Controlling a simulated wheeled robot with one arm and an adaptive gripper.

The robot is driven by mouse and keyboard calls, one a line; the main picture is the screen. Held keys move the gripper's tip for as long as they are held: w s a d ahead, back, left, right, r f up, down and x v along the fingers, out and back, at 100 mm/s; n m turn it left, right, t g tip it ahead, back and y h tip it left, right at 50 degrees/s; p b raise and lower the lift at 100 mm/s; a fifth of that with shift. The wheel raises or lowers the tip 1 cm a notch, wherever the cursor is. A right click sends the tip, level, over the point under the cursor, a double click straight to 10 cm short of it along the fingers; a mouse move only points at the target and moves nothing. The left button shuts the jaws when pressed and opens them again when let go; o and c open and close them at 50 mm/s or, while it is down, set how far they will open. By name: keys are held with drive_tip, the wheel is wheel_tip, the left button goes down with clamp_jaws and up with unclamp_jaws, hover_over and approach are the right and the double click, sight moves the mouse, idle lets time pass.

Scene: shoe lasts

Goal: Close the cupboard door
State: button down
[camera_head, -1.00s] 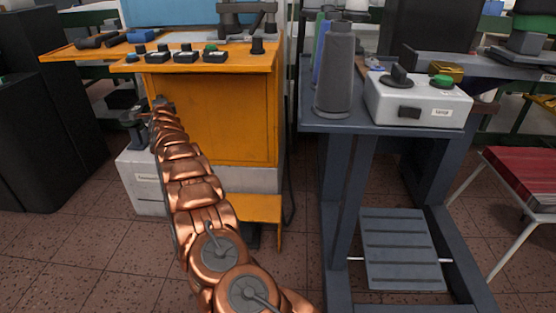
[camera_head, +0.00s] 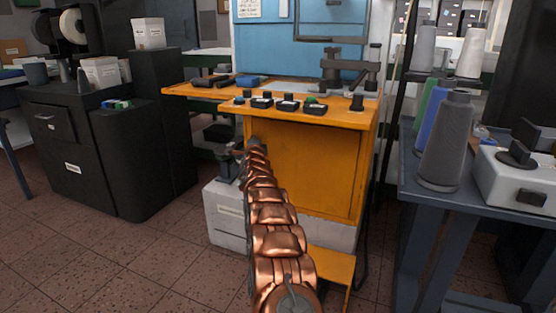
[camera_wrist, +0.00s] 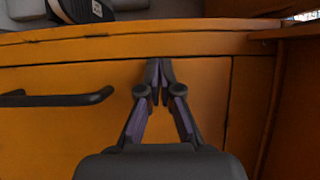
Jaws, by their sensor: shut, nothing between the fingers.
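The cupboard is the orange cabinet under the blue machine, and its orange front (camera_head: 315,165) shows in the head view. In the wrist view the cupboard door (camera_wrist: 75,135) is an orange panel with a black bar handle (camera_wrist: 55,98) at the left. Thin seams run above the panel and down its right side. The panel looks about flush there, but I cannot tell whether a small gap is left. My gripper (camera_wrist: 160,64) is shut and empty, its tips in front of the panel near the top seam, right of the handle. I cannot tell if they touch.
An orange ledge with black control boxes (camera_head: 288,104) juts out above the cupboard. A white box (camera_head: 225,210) stands at its lower left. A black cabinet (camera_head: 75,150) is further left. A grey table (camera_head: 455,200) with thread cones is at the right. Tiled floor lies free at front left.

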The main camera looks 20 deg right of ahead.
drive_tip(key=shift+s+d+b, duration=0.1)
drive_tip(key=shift+s+b, duration=0.25)
drive_tip(key=shift+s, duration=0.3)
drive_tip(key=s+a+p, duration=0.1)
drive_tip(key=a+p, duration=0.3)
drive_tip(key=a, duration=0.9)
drive_tip(key=s+a+r+n+g+y+p, duration=0.2)
drive_tip(key=s+a+r+n+y+p, duration=0.5)
drive_tip(key=a+r+p, duration=0.4)
drive_tip(key=s+a+r+n+g+y+p, duration=0.1)
drive_tip(key=s+a+r+n+g+p, duration=0.2)
drive_tip(key=s+r, duration=0.35)
drive_tip(key=s+a+r+n+g+y+p, duration=0.2)
drive_tip(key=s+r+n+p, duration=0.1)
drive_tip(key=s, duration=0.6)
drive_tip(key=s+d+r+n+g+h+p, duration=0.1)
drive_tip(key=s+d+r+n+g+p, duration=0.2)
drive_tip(key=s, duration=1.5)
drive_tip(key=s+d+r+n+g+h+p, duration=0.1)
drive_tip(key=s+d+r+n+g+p, duration=0.2)
drive_tip(key=s+p, duration=0.7)
drive_tip(key=s+d+r+n+g+h+p, duration=0.2)
drive_tip(key=s+d+r+g+p, duration=0.3)
drive_tip(key=s, duration=2.2)
drive_tip(key=shift+s+d+n+g+p, duration=0.2)
drive_tip(key=shift+d+n+g+p, duration=0.2)
drive_tip(key=shift+p, duration=0.55)
